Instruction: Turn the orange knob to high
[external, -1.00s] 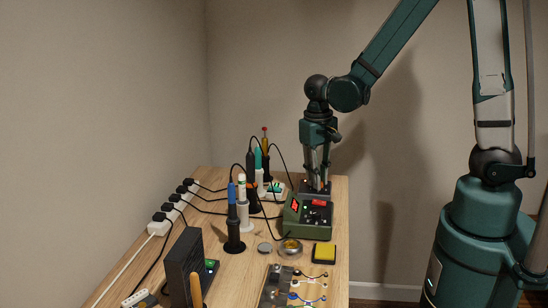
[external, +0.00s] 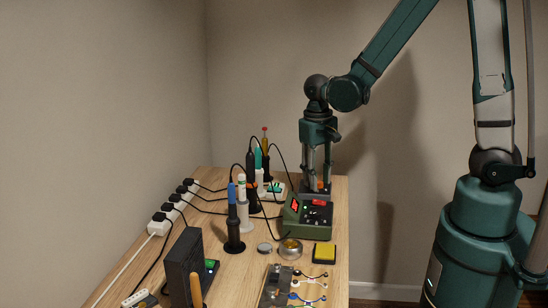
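A small orange knob (external: 319,185) shows between my fingertips, on top of a dark station (external: 304,189) at the back right of the table. My gripper (external: 318,183) points straight down over it. Its two fingers are spread, one on each side of the knob, with a gap visible between them. Whether a fingertip touches the knob is too small to tell. The knob's pointer and any markings are not readable.
A green station (external: 297,228) with a red display stands just in front. Several soldering irons in holders, including a blue-tipped one (external: 233,222), stand to the left with cables. A yellow sponge (external: 325,252) and a round tin (external: 290,249) lie nearer the front.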

